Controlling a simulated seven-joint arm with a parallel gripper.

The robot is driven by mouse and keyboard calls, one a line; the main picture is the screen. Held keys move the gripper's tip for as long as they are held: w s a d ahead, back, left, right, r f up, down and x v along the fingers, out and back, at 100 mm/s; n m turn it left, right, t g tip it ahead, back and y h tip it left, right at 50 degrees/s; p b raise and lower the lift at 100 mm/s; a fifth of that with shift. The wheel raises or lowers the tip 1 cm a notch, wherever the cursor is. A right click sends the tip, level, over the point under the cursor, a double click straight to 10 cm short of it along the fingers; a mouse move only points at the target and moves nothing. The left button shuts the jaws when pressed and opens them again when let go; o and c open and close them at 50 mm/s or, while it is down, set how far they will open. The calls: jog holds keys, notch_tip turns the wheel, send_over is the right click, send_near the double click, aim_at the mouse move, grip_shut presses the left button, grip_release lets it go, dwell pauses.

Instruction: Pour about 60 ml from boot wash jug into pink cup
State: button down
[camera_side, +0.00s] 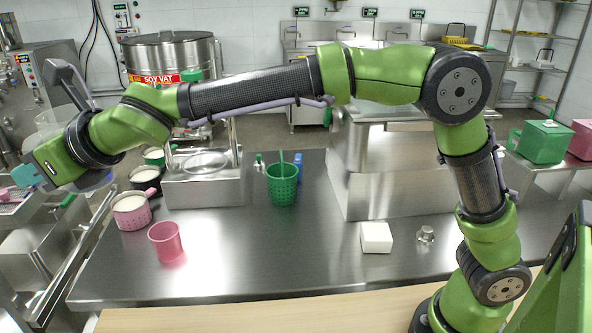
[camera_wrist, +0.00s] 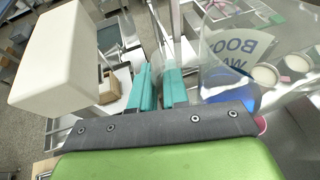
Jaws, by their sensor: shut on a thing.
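The boot wash jug (camera_wrist: 228,55) is clear, with a white "BOO… WA…" label and blue liquid low in it. It stands just right of my gripper's teal fingers in the wrist view. My gripper (camera_wrist: 160,89) is shut on the jug, apparently at its handle, though the grip itself is hard to see. The pink cup (camera_side: 166,242) stands upright on the steel table, front left, well to the right of my gripper.
A pink pot (camera_side: 131,213) with white contents stands behind the cup, with darker pots behind it. A steel box (camera_side: 203,187), a green basket (camera_side: 283,186) and a white block (camera_side: 376,237) are also on the table (camera_side: 270,265). The front middle is clear.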

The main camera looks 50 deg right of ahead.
notch_tip(320, 180, down, 29)
jog(key=shift+f, duration=0.2)
dwell(0.3)
jog(key=w+d+r+m+g+y, duration=0.1)
jog(key=w+d+r+m+y, duration=0.4)
jog(key=d+r+m, duration=0.3)
jog(key=shift+w+r+g+p, duration=0.15)
jog(key=shift+r+g+p, duration=0.2)
jog(key=shift+r, duration=0.45)
dwell(0.6)
jog(key=shift+w+d+r+m, duration=0.1)
jog(key=shift+d+r+m, duration=0.2)
jog(key=shift+m, duration=0.1)
jog(key=shift+w+d+r+y, duration=0.1)
jog(key=shift+d+y, duration=0.05)
jog(key=shift+y, duration=0.15)
jog(key=shift+w+d+r+m, duration=0.3)
jog(key=shift+d+r+m, duration=0.2)
jog(key=shift+m, duration=0.2)
